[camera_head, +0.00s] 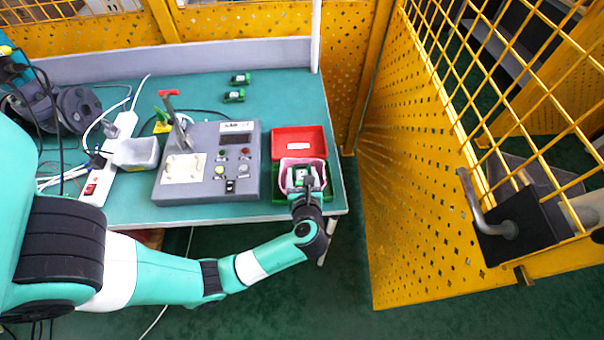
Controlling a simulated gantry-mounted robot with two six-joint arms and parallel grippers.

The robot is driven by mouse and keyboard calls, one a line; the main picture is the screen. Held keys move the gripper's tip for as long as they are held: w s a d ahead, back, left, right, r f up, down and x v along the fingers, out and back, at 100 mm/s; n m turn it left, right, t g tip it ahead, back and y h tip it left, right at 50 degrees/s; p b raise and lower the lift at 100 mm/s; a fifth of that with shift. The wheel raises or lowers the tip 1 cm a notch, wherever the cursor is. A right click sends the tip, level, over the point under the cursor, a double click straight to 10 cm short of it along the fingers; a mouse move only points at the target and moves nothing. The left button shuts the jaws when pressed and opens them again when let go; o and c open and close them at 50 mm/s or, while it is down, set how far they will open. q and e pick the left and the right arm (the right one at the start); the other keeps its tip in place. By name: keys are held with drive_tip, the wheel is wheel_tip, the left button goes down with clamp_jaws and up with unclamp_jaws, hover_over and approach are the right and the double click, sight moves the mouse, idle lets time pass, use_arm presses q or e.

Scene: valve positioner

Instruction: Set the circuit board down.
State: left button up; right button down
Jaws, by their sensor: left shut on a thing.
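My left gripper (303,186) reaches in over a green box (279,185) with a pink-rimmed inside (288,162), near the right end of the table. It is shut on a small green and white circuit board (301,173). The gripper partly covers the board. I cannot tell whether the board touches the bottom of the box. Two similar small green boards, a nearer one (234,96) and a farther one (240,78), lie on the table towards the back. My right gripper is not in view.
A red box or lid (299,143) lies directly behind the green box. A grey test device (208,163) with buttons and a red-handled lever (168,93) stands to the left. A white power strip (112,150) and cables lie farther left. Yellow fencing (400,190) stands right of the table (285,100).

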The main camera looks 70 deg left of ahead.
use_arm(q)
drive_tip(key=shift+f, duration=0.35)
drive_tip(key=o, duration=1.4)
drive_tip(key=shift+c, duration=0.2)
drive_tip(key=shift+r, duration=0.2)
drive_tip(key=d+r+p, duration=0.1)
drive_tip(key=d+r, duration=0.1)
drive_tip(key=shift+s+d+r+p, duration=0.25)
drive_tip(key=shift+s+d+p, duration=0.05)
drive_tip(key=shift+d+p, duration=0.1)
drive_tip(key=p+v, duration=0.1)
drive_tip(key=v, duration=0.7)
drive_tip(key=shift+s+d, duration=0.2)
drive_tip(key=shift+d, duration=0.15)
